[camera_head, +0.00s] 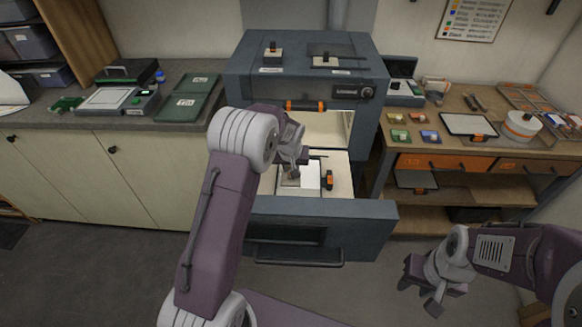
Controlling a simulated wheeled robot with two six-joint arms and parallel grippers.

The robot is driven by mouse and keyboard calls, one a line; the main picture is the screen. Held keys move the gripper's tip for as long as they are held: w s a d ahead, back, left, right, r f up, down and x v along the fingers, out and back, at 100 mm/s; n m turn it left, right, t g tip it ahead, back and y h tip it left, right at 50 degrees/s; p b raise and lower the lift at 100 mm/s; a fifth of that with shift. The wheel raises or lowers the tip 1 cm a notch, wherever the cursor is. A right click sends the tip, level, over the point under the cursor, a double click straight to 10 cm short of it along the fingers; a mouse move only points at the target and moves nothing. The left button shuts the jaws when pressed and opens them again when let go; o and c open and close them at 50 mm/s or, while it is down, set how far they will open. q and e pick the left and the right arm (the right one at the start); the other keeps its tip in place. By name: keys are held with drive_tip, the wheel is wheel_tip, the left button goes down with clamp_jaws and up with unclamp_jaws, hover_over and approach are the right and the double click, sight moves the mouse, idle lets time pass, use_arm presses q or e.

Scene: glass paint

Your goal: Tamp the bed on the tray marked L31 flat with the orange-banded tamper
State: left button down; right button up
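A tray with a dark-and-orange tab (329,180) and a pale bed (311,176) sits in the pulled-out drawer of the grey kiln. Its marking is too small to read. My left gripper (291,172) is over the bed's left side; its fingers are small and partly hidden, so I cannot tell whether it holds anything. Two knobbed tools stand on the kiln top, a small block (273,53) and a wider flat one (325,60). I cannot make out an orange band on either. My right gripper (421,287) is open and empty at lower right, away from the kiln.
The grey kiln (245,75) has an orange-and-black handle. Another tray (465,124) lies on the right wooden bench with several coloured blocks and a white round tub (522,124). Another tray (416,180) is on the shelf below. Green cases (188,98) lie on the left counter.

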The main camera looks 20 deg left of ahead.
use_arm(q)
wheel_tip(320, 180, up, 2)
drive_tip(key=shift+p, duration=0.7)
drive_tip(key=w+p, duration=0.1)
drive_tip(key=w+a+p, duration=0.1)
drive_tip(key=w, duration=0.1)
drive_tip(key=w+p, duration=0.1)
drive_tip(key=w, duration=0.1)
drive_tip(key=shift+w+a+r, duration=0.1)
drive_tip(key=shift+w+a, duration=0.05)
drive_tip(key=shift+a, duration=0.15)
drive_tip(key=shift+w, duration=0.3)
drive_tip(key=shift+f+b, duration=0.35)
drive_tip(key=shift+f, duration=0.5)
drive_tip(key=shift+f, duration=0.35)
